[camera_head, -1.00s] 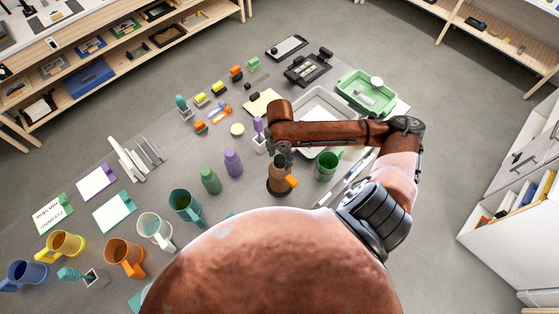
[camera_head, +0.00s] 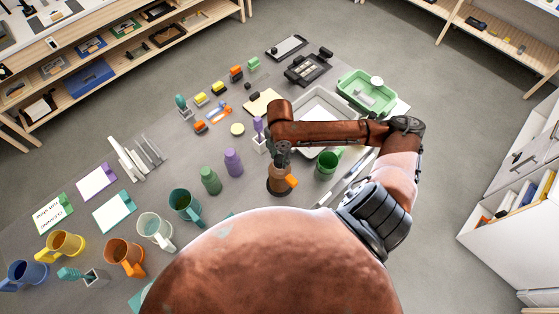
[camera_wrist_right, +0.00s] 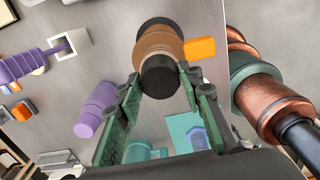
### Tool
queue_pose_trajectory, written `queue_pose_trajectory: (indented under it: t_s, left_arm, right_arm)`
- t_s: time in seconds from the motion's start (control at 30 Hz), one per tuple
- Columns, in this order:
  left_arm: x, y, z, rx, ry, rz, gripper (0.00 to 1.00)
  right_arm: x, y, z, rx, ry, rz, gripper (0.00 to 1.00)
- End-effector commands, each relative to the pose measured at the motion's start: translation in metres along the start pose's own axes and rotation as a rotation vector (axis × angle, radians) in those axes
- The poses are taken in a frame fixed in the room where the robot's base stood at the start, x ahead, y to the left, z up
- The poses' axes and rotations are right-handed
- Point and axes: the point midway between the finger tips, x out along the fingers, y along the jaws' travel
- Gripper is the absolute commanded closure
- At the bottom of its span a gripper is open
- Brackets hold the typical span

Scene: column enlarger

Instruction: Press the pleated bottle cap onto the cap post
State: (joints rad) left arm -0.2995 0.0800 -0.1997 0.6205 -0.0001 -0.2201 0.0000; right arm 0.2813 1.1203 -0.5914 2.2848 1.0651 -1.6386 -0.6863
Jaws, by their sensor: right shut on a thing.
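A brown bottle with an orange tag (camera_head: 279,182) stands on the grey table below my right arm. It also shows in the wrist view as a ribbed brown body (camera_wrist_right: 158,45) with a black cap (camera_wrist_right: 159,78) at its near end. My right gripper (camera_wrist_right: 160,84) is shut on this black cap, one green-padded finger on each side. In the head view the gripper (camera_head: 281,158) is right over the bottle and hides its top. I cannot tell whether the cap is fully seated on the post. My left gripper is not in view.
Purple (camera_head: 233,162) and green (camera_head: 210,180) bottles stand to the left, with several mugs at the front left. A white tray (camera_head: 345,113) and a green tub (camera_head: 366,92) lie behind the arm.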

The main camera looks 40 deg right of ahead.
Motion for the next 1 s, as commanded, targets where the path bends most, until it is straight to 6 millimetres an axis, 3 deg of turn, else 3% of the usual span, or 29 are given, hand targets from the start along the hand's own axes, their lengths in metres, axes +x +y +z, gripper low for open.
queue_pose_trajectory:
  t_s: [1.0]
  left_arm:
    - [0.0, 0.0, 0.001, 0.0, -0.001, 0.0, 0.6]
  right_arm:
    - [-0.018, 0.001, 0.0, -0.001, 0.001, 0.002, 1.0]
